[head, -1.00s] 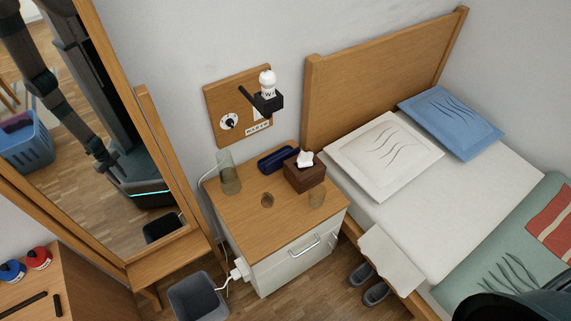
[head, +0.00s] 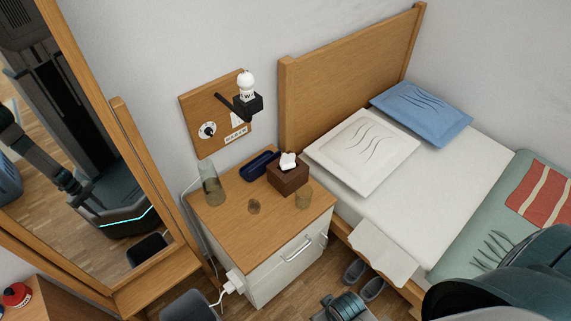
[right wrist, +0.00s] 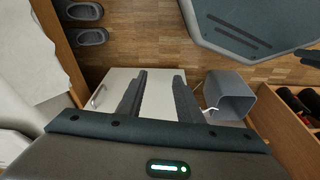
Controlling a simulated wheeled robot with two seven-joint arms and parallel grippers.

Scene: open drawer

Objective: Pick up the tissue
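The white tissue (head: 288,160) sticks up from the top of a dark brown tissue box (head: 289,181). The box stands on the wooden top of the bedside cabinet (head: 228,220), towards its back right. My right gripper (right wrist: 158,78) shows in the right wrist view, its two dark fingers apart with nothing between them. The cabinet's white front lies beyond the fingers there; the tissue is not in that view. In the head view part of my right arm shows at the lower right, low in front of the bed and away from the tissue. My left gripper is not in view.
A tall glass (head: 211,186), a small glass (head: 303,199), a blue case (head: 260,165) and a round brown item (head: 254,207) surround the box. A wall holder with a white bottle (head: 246,84) is above. The bed with pillows is right, a mirror left, a grey bin (right wrist: 231,94) below.

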